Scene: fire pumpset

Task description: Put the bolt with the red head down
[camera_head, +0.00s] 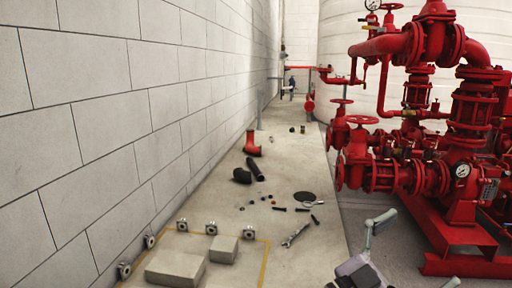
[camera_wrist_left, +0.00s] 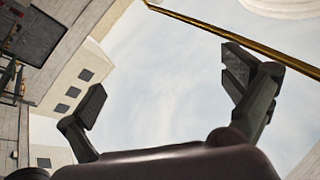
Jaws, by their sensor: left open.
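Several small dark bolt-like pieces lie on the concrete ledge in the head view, one of them a dark bolt (camera_head: 279,209). Small reddish pieces (camera_head: 273,203) lie beside them. They are too small to tell whether one is the bolt with the red head. My left gripper (camera_head: 420,248) is at the lower right of the head view, right of the ledge. Its fingers are spread wide with nothing between them. In the left wrist view the open left gripper (camera_wrist_left: 166,88) has only sky between its fingertips. My right gripper is not in view.
A wrench (camera_head: 295,235), black disc (camera_head: 304,196), black pipe pieces (camera_head: 255,169) and red elbow (camera_head: 252,145) lie on the ledge. Grey blocks (camera_head: 175,270) stand at the front. A block wall (camera_head: 100,120) bounds the left; red pumps (camera_head: 440,150) fill the right.

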